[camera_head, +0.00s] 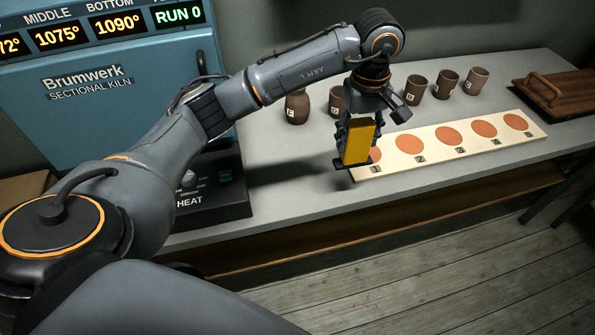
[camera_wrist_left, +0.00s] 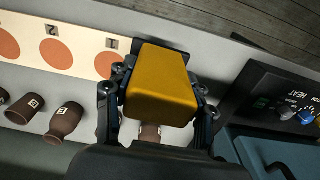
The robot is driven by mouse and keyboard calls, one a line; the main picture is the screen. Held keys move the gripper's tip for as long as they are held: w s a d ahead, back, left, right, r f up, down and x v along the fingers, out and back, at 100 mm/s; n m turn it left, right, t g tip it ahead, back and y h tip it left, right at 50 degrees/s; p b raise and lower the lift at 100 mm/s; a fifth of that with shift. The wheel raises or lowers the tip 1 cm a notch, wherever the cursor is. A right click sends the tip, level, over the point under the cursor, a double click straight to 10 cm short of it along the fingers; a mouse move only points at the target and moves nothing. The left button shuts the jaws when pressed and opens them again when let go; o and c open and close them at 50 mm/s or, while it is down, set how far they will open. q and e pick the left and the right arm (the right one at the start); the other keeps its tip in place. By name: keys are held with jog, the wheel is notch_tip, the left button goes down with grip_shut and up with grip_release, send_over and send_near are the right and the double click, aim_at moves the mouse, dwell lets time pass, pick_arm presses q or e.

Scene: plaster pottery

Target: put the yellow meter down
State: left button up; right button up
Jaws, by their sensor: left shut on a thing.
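The yellow meter (camera_head: 357,142) is a boxy yellow block held upright between the fingers of my left gripper (camera_head: 356,140). It hangs over the front part of the grey bench (camera_head: 290,170), near the left end of the white board; a gap to the bench appears, but its size is hard to tell. In the left wrist view the meter (camera_wrist_left: 160,85) fills the space between the fingers of the left gripper (camera_wrist_left: 158,108), which is shut on it. My right gripper is in neither view.
A white board (camera_head: 408,165) with several numbered orange discs lies right of the meter. Several brown cups (camera_head: 416,87) and a vase (camera_head: 297,107) stand behind. A wooden tray (camera_head: 548,93) is at the far right. A black heat panel (camera_head: 210,190) and blue kiln (camera_head: 120,110) are left. Bare bench lies between panel and board.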

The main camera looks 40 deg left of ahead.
pick_arm(q)
jog(key=shift+w+a+r+n, duration=0.1)
jog(key=shift+w+r+n, duration=0.2)
jog(key=shift+r, duration=0.1)
jog(key=a+f+p, duration=0.2)
jog(key=a+f, duration=0.2)
jog(key=s+a+f+p, duration=0.1)
jog(key=a+f+p, duration=0.1)
jog(key=a+f, duration=0.2)
jog(key=a+f+p, duration=0.3)
jog(key=a+f, duration=0.1)
jog(key=a, duration=0.1)
jog(key=shift+s+a, duration=0.35)
jog(key=shift+s, duration=0.05)
jog(key=shift+f, duration=0.3)
jog(key=shift+f, duration=0.1)
